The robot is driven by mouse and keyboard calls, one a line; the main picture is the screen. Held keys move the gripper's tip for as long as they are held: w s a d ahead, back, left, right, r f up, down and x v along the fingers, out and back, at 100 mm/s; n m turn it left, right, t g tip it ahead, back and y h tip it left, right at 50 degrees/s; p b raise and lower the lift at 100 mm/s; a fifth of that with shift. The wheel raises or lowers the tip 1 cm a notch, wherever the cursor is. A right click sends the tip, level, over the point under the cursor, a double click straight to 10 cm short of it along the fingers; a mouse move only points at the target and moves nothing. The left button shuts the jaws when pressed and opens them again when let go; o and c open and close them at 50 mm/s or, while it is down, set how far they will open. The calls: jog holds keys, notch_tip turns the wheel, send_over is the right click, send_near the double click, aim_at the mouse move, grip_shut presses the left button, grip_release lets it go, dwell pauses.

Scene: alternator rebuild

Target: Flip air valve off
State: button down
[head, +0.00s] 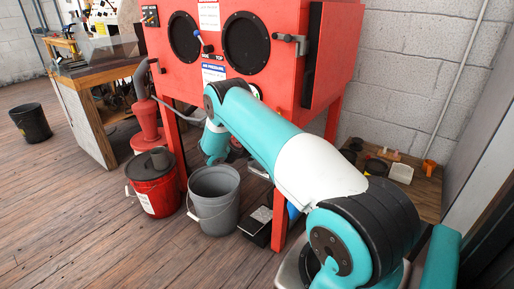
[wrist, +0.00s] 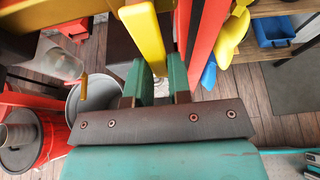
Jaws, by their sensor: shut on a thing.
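In the wrist view my gripper (wrist: 158,78) has its two green fingers close together around the lower end of a yellow lever (wrist: 147,38). I take this lever to be the air valve's handle. It runs up and slightly left from between the fingers, and the valve body cannot be made out. The red blasting cabinet (head: 285,73) stands in the head view, with my arm reaching in front of it and down below its front. My gripper and the lever are hidden in the head view.
A grey bucket (head: 216,203) and a red bucket (head: 157,190) stand on the floor below the cabinet. A red leg (wrist: 205,40) runs close to the right of my fingers. Another yellow part (wrist: 234,32) is farther right. The wooden floor at left is mostly clear.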

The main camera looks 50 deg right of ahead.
jog(key=shift+s+f, duration=0.2)
jog(key=c, duration=1)
grip_release()
jog(key=shift+d, duration=0.1)
jog(key=shift+c, duration=0.2)
jog(key=shift+w+r, duration=0.1)
jog(key=shift+w, duration=0.05)
jog(key=v, duration=1.7)
jog(key=shift+a, duration=0.25)
jog(key=shift+w+r, duration=0.15)
jog(key=shift+r, duration=0.05)
